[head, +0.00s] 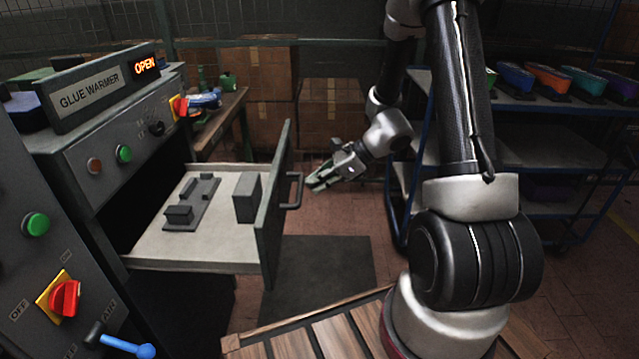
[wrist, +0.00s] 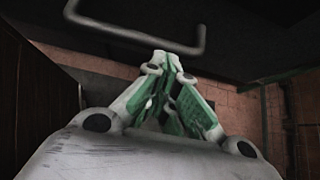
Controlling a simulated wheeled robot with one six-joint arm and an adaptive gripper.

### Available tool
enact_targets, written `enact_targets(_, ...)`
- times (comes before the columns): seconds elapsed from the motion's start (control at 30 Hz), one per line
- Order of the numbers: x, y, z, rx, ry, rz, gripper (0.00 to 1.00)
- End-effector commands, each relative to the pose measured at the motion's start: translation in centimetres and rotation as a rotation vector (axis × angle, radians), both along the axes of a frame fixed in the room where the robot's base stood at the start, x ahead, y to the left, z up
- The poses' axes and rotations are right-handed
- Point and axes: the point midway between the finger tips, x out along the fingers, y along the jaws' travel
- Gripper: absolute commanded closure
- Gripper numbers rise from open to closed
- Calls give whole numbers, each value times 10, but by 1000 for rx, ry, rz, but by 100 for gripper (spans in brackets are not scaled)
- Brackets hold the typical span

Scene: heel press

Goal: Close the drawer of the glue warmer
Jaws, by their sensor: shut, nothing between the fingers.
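Grey blocks lie on the drawer's light floor. The drawer's dark front panel (head: 272,215) carries a bar handle (head: 296,192). My gripper (head: 316,184) is just right of the handle in the picture, empty and with its fingers together. In the wrist view the fingers (wrist: 172,75) point toward the handle (wrist: 135,42), which shows above and beyond them. I cannot tell whether they touch it.
A blue shelf cart (head: 520,150) with coloured shoes stands at the right. A wooden table (head: 222,125) and cardboard boxes (head: 330,110) stand behind. Wooden slats (head: 300,340) are in front. A dark mat (head: 320,270) lies on the open brick floor beside the drawer.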

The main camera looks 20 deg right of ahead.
Motion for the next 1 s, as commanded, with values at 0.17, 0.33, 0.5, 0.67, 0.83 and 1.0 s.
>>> enact_targets(0.17, 11, 28, 1, 3, -2, 6, 100)
enact_targets(0.33, 29, 74, 1, 3, -1, 8, 100)
enact_targets(0.5, 52, 130, 1, 3, -3, 9, 100)
enact_targets(0.67, 73, 182, 1, 4, -3, 7, 100)
enact_targets(0.83, 93, 229, 1, 4, -4, 6, 100)
enact_targets(1.0, 108, 265, 1, 3, -3, 3, 100)
